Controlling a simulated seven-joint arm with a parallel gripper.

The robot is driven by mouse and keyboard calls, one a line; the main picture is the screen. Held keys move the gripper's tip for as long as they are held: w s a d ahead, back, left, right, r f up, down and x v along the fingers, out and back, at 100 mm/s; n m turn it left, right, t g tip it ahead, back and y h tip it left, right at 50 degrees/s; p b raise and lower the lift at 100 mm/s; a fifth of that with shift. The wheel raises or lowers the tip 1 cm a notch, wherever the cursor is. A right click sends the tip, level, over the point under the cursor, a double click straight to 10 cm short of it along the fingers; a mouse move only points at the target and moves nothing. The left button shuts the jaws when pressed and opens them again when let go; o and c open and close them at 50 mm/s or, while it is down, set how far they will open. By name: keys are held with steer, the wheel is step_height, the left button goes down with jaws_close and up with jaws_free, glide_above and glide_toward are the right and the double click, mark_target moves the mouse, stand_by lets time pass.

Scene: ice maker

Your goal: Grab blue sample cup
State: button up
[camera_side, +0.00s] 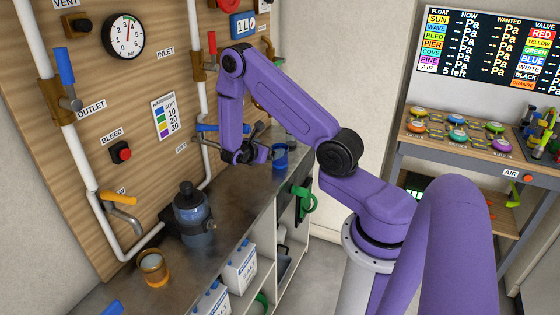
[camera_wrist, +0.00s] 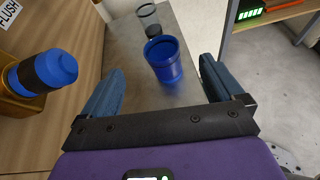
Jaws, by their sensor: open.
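The blue sample cup (camera_side: 280,160) stands upright on the bench near its far end in the side view. In the wrist view the cup (camera_wrist: 163,68) shows its open rim and lies ahead of my gripper, between the lines of the two fingers. My gripper (camera_side: 266,143) is open and empty, just left of the cup in the side view. In the wrist view its blue-grey fingers (camera_wrist: 160,66) are spread wide, one on each side of the cup, with gaps to it. I cannot tell how far the fingertips are from the cup.
A blue-capped fitting (camera_wrist: 48,70) juts from the wooden panel on the left. A dark bottle (camera_side: 191,213) and an orange cup (camera_side: 153,268) stand on the nearer bench (camera_side: 230,200).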

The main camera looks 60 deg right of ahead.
steer(key=shift+n, duration=0.6)
steer(key=x, duration=0.4)
steer(key=f+x, duration=0.1)
steer(key=x, duration=0.3)
steer(key=shift+w+a, duration=0.15)
steer(key=shift+a, duration=0.05)
steer(key=shift+f+x, duration=0.1)
steer(key=shift+x, duration=1.2)
steer(key=shift+f+x, duration=0.15)
steer(key=shift+x, duration=1.15)
steer(key=shift+c, duration=0.2)
steer(key=c, duration=1)
